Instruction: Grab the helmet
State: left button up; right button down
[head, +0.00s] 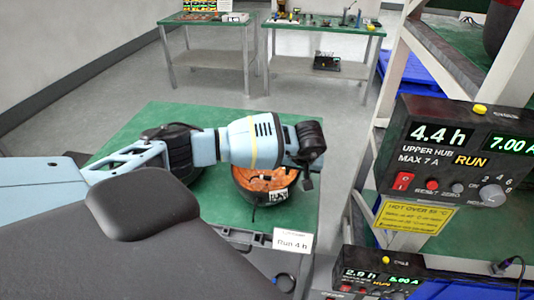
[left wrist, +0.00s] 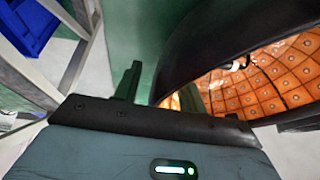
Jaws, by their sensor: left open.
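The helmet (head: 265,190) lies upside down on the green table top, a dark shell with an orange padded inside. In the left wrist view its orange lining (left wrist: 265,85) and dark rim fill the right side. My left gripper (head: 306,182) is at the helmet's right edge in the head view and partly hides it. In the left wrist view the left gripper (left wrist: 160,88) is open. One finger stands outside the rim and the other shows against the orange lining, with the dark rim seemingly between them. My right gripper is not in view.
The rack with a control box (head: 450,150) rises close on the right. Two benches (head: 325,30) stand far back, with open floor before them.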

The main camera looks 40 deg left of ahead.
pick_arm(q)
jog(key=shift+c, duration=0.3)
grip_shut()
jog(key=shift+r, duration=0.1)
